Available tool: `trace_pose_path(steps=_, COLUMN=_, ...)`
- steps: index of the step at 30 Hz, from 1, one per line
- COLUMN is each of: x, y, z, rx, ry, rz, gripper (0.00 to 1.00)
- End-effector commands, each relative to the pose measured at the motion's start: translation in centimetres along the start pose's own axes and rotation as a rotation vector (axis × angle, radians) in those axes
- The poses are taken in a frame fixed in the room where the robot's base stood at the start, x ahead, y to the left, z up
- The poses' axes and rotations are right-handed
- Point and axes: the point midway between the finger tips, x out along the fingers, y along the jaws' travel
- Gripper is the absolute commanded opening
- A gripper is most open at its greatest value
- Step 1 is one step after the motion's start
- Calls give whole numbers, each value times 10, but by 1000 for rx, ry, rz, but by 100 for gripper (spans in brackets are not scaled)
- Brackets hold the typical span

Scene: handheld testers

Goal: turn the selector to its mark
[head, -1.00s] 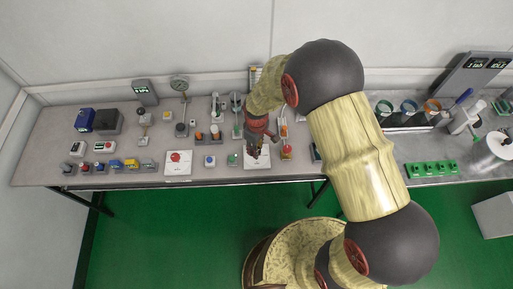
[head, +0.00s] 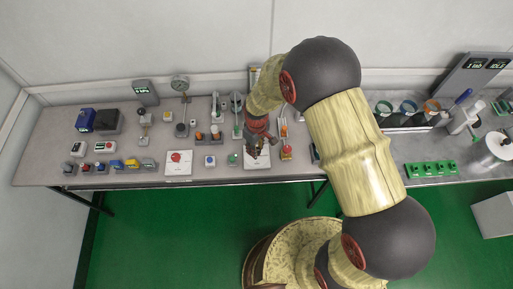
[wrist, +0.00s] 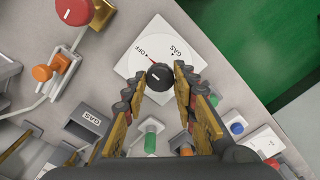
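The selector is a round black knob (wrist: 160,78) with a short white line, on a white plate (wrist: 137,62) lettered OFF and GAS. In the wrist view a small red mark sits beside the knob on the OFF side. The white line does not clearly meet it. My gripper (wrist: 160,74) has one finger on each side of the knob, with the fingertips spread a little wider than it. I cannot tell whether either finger touches it. In the head view my gripper (head: 254,153) is low over the white plate (head: 258,165) and hides the knob.
A red button on a white plate (head: 179,166) and a small blue-button box (head: 210,161) stand to the left. A red-topped switch (head: 286,152) is close on the right.

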Motion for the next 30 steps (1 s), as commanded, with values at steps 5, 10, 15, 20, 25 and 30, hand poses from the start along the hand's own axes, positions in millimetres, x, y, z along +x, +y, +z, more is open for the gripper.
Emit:
trace_pose_path(steps=5, x=0, y=0, z=0, rx=0, ry=0, rz=0, gripper=38)
trace_pose_path(steps=10, x=0, y=0, z=0, rx=-1, ry=0, rz=0, gripper=46)
trace_pose_path(steps=15, x=0, y=0, z=0, rx=-1, ry=0, rz=0, gripper=46)
trace_pose_path(steps=20, x=-4, y=0, z=0, rx=-1, ry=1, rz=1, gripper=46)
trace_pose_path(steps=25, x=-27, y=0, z=-1, rx=-1, ry=4, rz=2, gripper=46)
trace_pose_path(steps=30, x=-62, y=1, z=-1, rx=-1, ry=4, rz=2, gripper=46)
